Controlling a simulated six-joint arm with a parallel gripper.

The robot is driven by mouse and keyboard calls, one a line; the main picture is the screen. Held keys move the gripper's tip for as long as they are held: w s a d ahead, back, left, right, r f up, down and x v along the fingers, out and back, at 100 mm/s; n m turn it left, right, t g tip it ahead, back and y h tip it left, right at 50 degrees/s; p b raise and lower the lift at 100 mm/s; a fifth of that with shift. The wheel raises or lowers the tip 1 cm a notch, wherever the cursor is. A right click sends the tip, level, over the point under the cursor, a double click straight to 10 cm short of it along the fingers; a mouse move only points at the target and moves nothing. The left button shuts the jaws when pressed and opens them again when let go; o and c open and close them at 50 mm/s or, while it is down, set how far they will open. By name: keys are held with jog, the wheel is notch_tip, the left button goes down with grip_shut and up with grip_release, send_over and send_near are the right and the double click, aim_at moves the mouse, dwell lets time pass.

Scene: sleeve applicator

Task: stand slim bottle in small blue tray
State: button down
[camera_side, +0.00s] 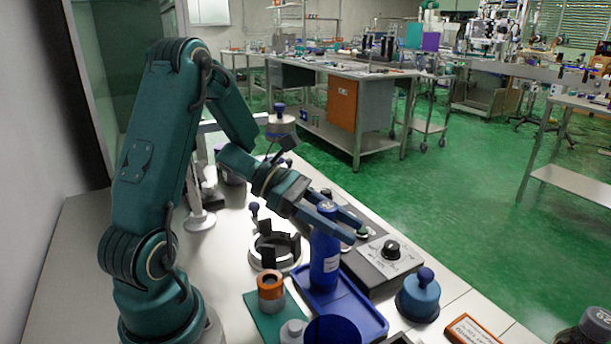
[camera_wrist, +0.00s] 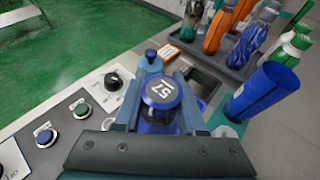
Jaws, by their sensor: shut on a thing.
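The small blue tray (camera_side: 368,318) is a shallow rectangle on the bench. The bottle's base is at the tray's far end, seemingly inside the rim; I cannot tell whether it touches the floor. The tray is mostly hidden in the wrist view.
A blue cup (camera_side: 333,331) stands close in front of the tray. An orange-brown ring piece (camera_side: 270,289) sits on a green mat to the left. A control box with knobs (camera_side: 385,262) is behind the tray. A blue knobbed weight (camera_side: 419,296) stands right of it.

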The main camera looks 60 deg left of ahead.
jog(key=shift+f, duration=0.15)
jog(key=shift+c, duration=2.4)
grip_release()
